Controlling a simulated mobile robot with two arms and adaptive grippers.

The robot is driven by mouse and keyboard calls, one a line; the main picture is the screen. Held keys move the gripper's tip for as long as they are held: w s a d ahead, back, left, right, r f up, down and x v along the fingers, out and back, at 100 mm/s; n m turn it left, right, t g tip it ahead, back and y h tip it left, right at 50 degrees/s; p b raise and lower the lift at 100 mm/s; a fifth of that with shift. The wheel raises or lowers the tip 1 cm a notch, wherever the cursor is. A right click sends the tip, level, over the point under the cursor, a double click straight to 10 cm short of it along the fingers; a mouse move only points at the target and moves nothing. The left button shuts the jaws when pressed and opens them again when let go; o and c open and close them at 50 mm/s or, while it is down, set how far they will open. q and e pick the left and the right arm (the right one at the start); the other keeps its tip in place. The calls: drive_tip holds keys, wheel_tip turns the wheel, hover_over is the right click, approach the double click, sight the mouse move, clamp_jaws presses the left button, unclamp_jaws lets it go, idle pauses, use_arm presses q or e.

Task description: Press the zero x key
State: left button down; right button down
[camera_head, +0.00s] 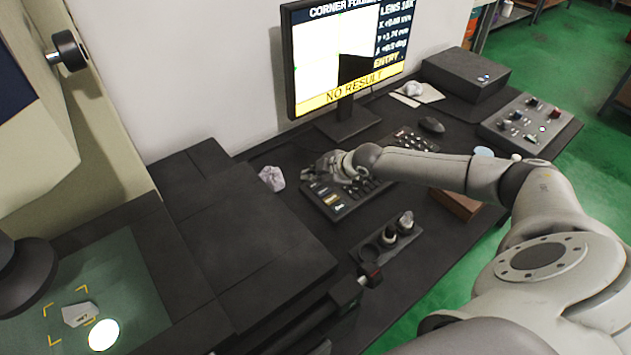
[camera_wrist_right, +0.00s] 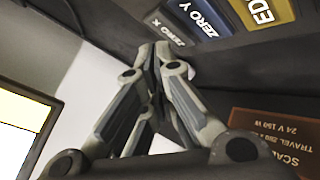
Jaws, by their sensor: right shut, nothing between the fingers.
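The ZERO X key (camera_wrist_right: 166,28) is a dark key with white lettering, at the top of the right wrist view, left of the blue ZERO Y key (camera_wrist_right: 199,15). My right gripper (camera_wrist_right: 162,50) is shut and empty, its fingertips right by the lower edge of the ZERO X key. I cannot tell whether they touch it. In the head view my right gripper (camera_head: 318,170) is over the far left part of the black keypad (camera_head: 338,212) and hides some of its keys. My left gripper is not in view.
A monitor (camera_head: 345,95) reading NO RESULT stands behind the keypad. A crumpled white item (camera_head: 271,178) lies left of it. A holder (camera_head: 372,256) with small lenses stands in front. A mouse (camera_head: 431,125) and a control box (camera_head: 530,124) are to the right.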

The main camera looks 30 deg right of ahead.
sight(314, 186)
drive_tip(key=shift+r, duration=0.25)
wheel_tip(314, 186, up, 5)
drive_tip(key=p, duration=0.5)
drive_tip(key=shift+f, duration=0.1)
idle(0.3)
idle(0.8)
